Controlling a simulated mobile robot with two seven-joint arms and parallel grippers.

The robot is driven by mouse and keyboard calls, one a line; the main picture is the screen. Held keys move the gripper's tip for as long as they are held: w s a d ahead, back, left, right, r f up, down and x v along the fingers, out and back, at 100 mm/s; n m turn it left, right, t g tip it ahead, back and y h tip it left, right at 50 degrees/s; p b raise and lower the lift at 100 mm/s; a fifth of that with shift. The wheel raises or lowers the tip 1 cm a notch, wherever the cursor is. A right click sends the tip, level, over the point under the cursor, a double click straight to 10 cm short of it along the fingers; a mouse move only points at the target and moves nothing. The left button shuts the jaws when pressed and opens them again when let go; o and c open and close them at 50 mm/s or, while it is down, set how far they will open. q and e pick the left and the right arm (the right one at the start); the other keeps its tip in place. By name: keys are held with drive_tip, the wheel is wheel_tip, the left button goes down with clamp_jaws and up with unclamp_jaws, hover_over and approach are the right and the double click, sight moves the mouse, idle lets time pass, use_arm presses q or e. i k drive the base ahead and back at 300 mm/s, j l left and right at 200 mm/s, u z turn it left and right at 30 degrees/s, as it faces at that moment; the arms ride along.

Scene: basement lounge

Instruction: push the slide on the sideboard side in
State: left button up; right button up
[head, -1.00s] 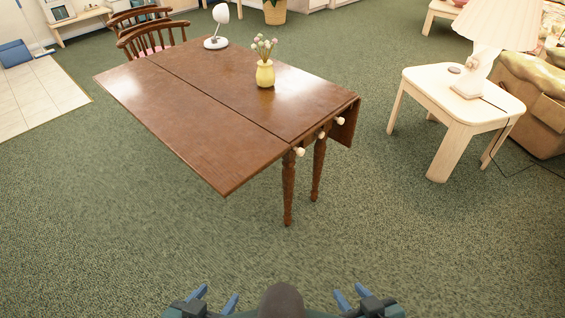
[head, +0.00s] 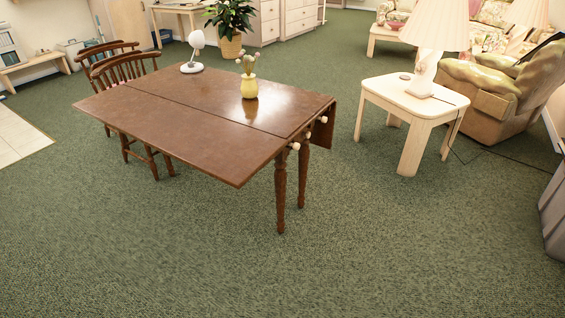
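A brown wooden drop-leaf table (head: 200,108) stands left of centre. Its near leaf (head: 165,138) is up and level, and its far right leaf (head: 324,130) hangs down. At the right end, a pale knob (head: 295,146) sits under the near leaf's edge, and another pale knob (head: 323,119) sits by the hanging leaf. These look like slide ends; how far each slide is out is too small to tell. I cannot tell which side faces a sideboard. Neither gripper is in view.
A yellow vase (head: 249,87) and a white lamp (head: 193,54) stand on the table. Wooden chairs (head: 125,70) are at its far left. A pale side table (head: 412,104) with a lamp stands to the right. Green carpet (head: 400,240) is clear in front.

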sight(295, 146)
drive_tip(key=j+z, duration=0.1)
drive_tip(key=i+l+u, duration=0.1)
drive_tip(key=i+l, duration=0.25)
drive_tip(key=i, duration=0.2)
drive_tip(key=i+l, duration=0.4)
drive_tip(key=i, duration=0.15)
drive_tip(key=i+j+u, duration=0.1)
drive_tip(key=i, duration=0.45)
